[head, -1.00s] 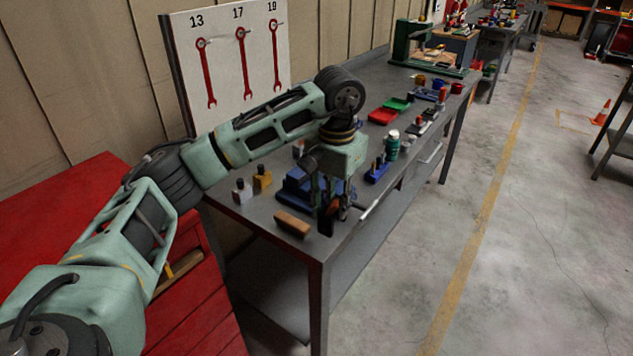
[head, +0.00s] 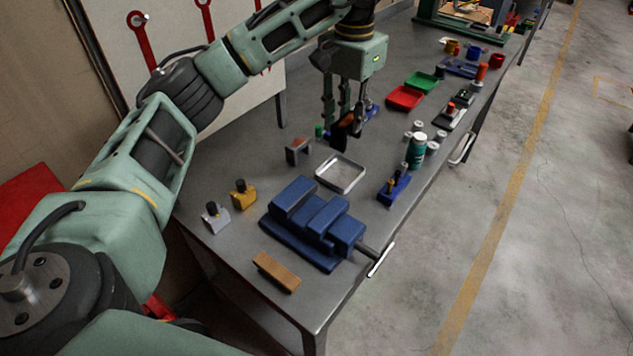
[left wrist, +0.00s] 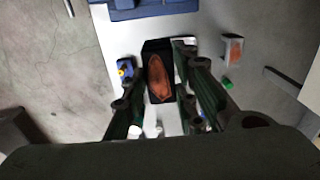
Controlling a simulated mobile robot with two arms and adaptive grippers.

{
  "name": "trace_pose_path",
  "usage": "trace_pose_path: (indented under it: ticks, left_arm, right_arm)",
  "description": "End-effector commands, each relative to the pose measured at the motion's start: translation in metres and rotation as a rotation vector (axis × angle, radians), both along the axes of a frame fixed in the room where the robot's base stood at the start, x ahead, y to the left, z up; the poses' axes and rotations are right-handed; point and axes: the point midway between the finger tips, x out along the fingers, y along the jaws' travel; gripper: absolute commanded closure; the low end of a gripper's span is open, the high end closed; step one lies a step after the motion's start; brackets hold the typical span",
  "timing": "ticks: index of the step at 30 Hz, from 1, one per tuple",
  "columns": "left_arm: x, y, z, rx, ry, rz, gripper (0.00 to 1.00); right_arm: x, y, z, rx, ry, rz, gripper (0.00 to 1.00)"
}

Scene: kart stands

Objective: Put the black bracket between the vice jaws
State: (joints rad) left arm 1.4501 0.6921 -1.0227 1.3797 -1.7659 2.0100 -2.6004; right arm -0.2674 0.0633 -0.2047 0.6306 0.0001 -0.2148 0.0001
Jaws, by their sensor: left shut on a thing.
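The black bracket (head: 339,135), with an orange-brown inner face, is held between the fingers of my left gripper (head: 346,120). It also shows in the left wrist view (left wrist: 159,72), with fingers on both sides. The gripper is shut on it and points down over the bench, beyond the vice in the head view. The blue vice (head: 312,222) stands near the bench's near end, its handle (head: 380,260) at the right edge. The vice (left wrist: 150,8) is cut off at the top of the left wrist view. My right gripper is not in view.
A grey bracket-like piece (head: 297,150) and an open metal frame (head: 341,173) stand behind the vice. A wooden block (head: 276,271) lies in front. A green bottle (head: 416,152) and blue holder (head: 393,188) are right.

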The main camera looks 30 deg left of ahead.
Motion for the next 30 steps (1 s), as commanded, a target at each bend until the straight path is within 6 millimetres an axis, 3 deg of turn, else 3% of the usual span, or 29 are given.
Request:
trace_pose_path:
  ticks: [5, 9, 12, 16, 21, 25, 30]
  left_arm:
    - [-0.02, 0.002, -0.011, 0.0, 0.001, -0.004, 1.0]
    - [-0.046, 0.004, -0.026, 0.0, 0.002, -0.003, 1.0]
    - [-0.065, 0.005, -0.036, 0.001, 0.003, -0.003, 1.0]
    - [-0.09, 0.007, -0.05, 0.002, 0.002, -0.003, 1.0]
    - [-0.112, 0.008, -0.063, 0.001, 0.0, -0.001, 1.0]
    - [-0.117, 0.007, -0.069, 0.0, 0.0, -0.001, 1.0]
    - [-0.118, 0.007, -0.092, -0.001, 0.004, -0.001, 1.0]
  right_arm:
    - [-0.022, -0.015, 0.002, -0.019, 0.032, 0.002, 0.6]
    - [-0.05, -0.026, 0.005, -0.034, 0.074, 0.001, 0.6]
    - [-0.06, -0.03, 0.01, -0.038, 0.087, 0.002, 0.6]
    - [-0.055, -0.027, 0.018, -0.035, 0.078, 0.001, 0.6]
    - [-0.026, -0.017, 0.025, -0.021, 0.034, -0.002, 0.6]
    - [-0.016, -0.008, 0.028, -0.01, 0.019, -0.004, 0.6]
    - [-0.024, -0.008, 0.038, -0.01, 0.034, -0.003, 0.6]
